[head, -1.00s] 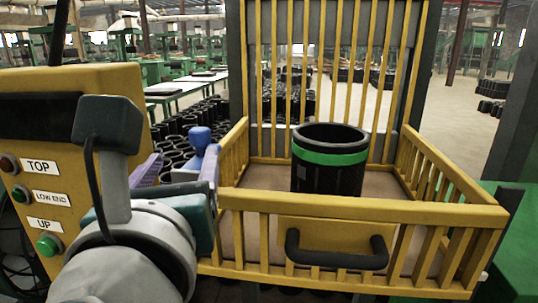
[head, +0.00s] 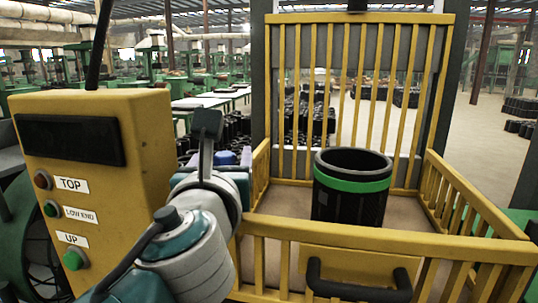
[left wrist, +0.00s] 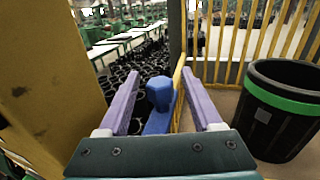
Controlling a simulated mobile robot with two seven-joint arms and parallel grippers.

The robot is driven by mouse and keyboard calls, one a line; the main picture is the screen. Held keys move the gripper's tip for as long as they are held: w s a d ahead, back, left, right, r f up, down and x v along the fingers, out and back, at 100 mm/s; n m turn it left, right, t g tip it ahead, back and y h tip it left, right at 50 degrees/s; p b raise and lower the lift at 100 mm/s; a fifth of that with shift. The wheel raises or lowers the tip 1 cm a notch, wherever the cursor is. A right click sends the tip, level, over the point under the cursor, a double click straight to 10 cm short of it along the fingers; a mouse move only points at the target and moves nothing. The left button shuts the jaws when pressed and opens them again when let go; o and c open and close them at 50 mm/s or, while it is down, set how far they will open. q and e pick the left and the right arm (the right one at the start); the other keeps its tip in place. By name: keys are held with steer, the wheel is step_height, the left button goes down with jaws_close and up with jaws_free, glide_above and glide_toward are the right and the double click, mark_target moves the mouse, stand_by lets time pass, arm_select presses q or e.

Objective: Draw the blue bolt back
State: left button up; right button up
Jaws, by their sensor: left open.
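The blue bolt (left wrist: 158,96) has a rounded upright knob and stands at the left side of the yellow barred cage. In the head view only a bit of the blue bolt (head: 225,158) shows behind my left wrist. My left gripper (left wrist: 160,74) is open, with one purple finger on each side of the knob. I see gaps between the fingers and the knob, so nothing is gripped. In the head view my own arm hides most of this gripper. My right gripper is in neither view.
A black rubber sleeve with a green band (head: 352,187) stands inside the yellow cage (head: 400,243), which has a black handle (head: 358,283) in front. A yellow control box (head: 95,190) with buttons stands close on the left of my arm. Rows of black sleeves lie on the floor behind.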

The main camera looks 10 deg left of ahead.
arm_select(q)
steer(key=shift+c, duration=0.2)
jaws_close()
stand_by(0.6)
